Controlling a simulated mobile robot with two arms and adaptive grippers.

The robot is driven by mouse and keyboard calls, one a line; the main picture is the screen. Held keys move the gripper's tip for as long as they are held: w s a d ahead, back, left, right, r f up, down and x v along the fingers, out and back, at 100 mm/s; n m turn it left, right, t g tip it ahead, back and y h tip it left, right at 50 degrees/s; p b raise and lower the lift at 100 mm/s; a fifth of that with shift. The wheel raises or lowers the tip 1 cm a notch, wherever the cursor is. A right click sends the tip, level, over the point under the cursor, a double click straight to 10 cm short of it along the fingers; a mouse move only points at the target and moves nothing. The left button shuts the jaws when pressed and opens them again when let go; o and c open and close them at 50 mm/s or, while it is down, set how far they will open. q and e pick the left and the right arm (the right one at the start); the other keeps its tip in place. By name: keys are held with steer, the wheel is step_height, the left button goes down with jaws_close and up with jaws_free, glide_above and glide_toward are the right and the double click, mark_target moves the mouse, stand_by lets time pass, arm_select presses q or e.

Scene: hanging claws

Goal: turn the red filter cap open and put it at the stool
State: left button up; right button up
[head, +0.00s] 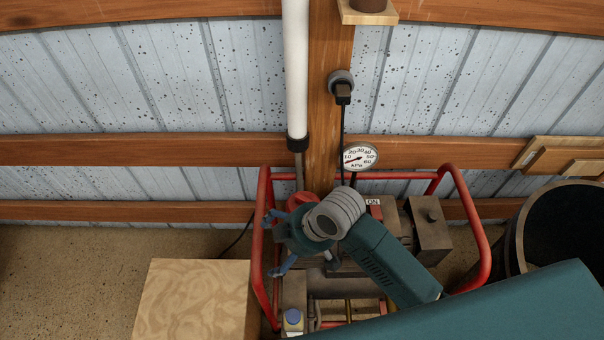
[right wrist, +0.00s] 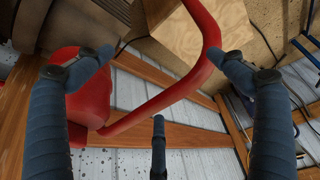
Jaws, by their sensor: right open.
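The red filter cap (head: 301,200) sits on the machine, partly hidden behind my right gripper. In the right wrist view the cap (right wrist: 88,92) is large and rounded at the left, partly behind the left finger. My right gripper (head: 276,241) is over the machine's left side with its fingers spread. In the right wrist view the open gripper (right wrist: 165,75) holds nothing; a red frame bar crosses between its fingers. The stool (head: 190,298), a pale wooden block, stands left of the machine; it also shows in the right wrist view (right wrist: 235,22). My left gripper is out of view.
The red tubular frame (head: 474,220) surrounds the machine. A pressure gauge (head: 360,157) stands behind it, below a plugged-in cable (head: 343,95). A white pipe (head: 296,70) runs down the wall. A dark barrel (head: 515,240) is at right. Floor left of the stool is clear.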

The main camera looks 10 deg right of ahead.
step_height(320, 180, up, 4)
steer(key=w+a+n+g, duration=0.1)
steer(key=w+a+n, duration=0.2)
steer(key=n, duration=0.2)
step_height(320, 180, up, 10)
steer(key=n+g+h, duration=0.2)
steer(key=n+h, duration=0.2)
steer(key=n, duration=0.6)
glide_above(304, 198)
steer(key=shift+a+f+b, duration=0.2)
steer(key=shift+a+b, duration=0.05)
steer(key=shift+b, duration=0.05)
steer(key=shift+d+r+h, duration=0.25)
steer(key=shift+d+h, duration=0.05)
step_height(304, 198, down, 11)
steer(key=shift+r+p, duration=0.15)
steer(key=shift+p, duration=0.25)
